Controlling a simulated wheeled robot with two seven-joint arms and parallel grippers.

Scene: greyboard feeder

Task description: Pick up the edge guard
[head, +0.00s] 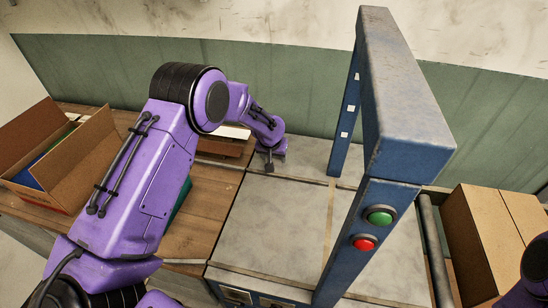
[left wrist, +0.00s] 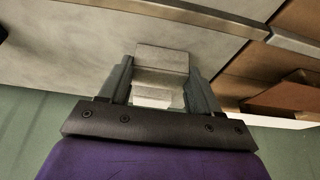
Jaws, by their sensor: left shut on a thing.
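The edge guard (left wrist: 162,60) shows in the left wrist view as a pale grey, angled piece between my left gripper's fingers. My left gripper (left wrist: 160,75) is shut on it, with one dark finger on each side. In the head view my left gripper (head: 269,163) is over the back left part of the grey feeder top, near its edge with the wooden table. The edge guard cannot be made out there. My right gripper is out of view.
A blue frame (head: 408,110) with green and red buttons stands over the grey feeder top (head: 275,225). An open carton (head: 75,160) is on the wooden table (head: 205,215) at left. A closed carton (head: 490,240) is at right. The front feeder top is clear.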

